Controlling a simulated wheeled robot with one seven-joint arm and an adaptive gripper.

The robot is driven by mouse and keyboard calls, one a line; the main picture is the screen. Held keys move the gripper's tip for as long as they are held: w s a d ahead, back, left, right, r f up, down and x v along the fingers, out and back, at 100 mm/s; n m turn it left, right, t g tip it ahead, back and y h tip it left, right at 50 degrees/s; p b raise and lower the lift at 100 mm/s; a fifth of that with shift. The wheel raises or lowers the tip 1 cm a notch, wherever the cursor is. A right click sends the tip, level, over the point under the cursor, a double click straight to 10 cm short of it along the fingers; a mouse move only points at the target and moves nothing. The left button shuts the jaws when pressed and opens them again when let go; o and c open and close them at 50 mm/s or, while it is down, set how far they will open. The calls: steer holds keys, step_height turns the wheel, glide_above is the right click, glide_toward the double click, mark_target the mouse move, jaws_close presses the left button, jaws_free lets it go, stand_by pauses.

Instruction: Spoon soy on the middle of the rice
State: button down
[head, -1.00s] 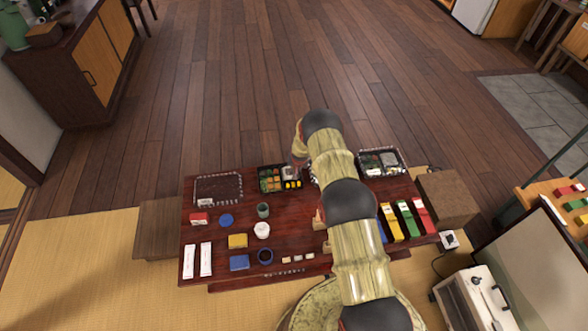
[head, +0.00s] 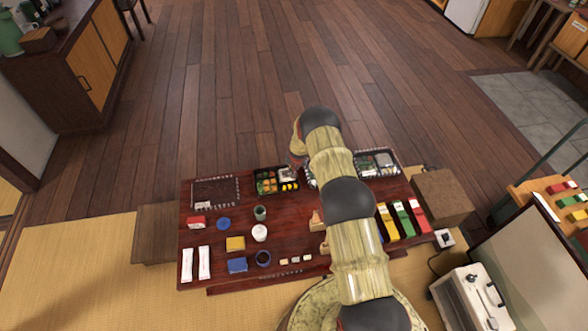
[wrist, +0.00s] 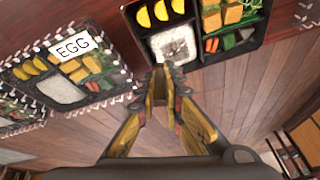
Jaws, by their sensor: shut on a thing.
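In the wrist view a black bento box (wrist: 266,28) lies just beyond my gripper. The white rice (wrist: 172,42) with dark specks fills its near left compartment. My gripper (wrist: 162,84) is shut on a small brownish piece, probably a spoon's handle, with its tips beside the rice compartment. The spoon's bowl cannot be made out, nor any soy in it. In the head view the bento box (head: 258,188) stands at the table's far edge, and my arm hides most of my gripper.
A second filled bento with an EGG label (wrist: 73,46) lies to the left in the wrist view. The low red table (head: 210,229) also holds a white jar (head: 259,233), a green cup (head: 260,212), an empty dark tray (head: 215,192) and coloured boxes (head: 404,218).

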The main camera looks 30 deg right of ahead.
steer(key=shift+r+p, duration=0.85)
steer(key=shift+r, duration=1.35)
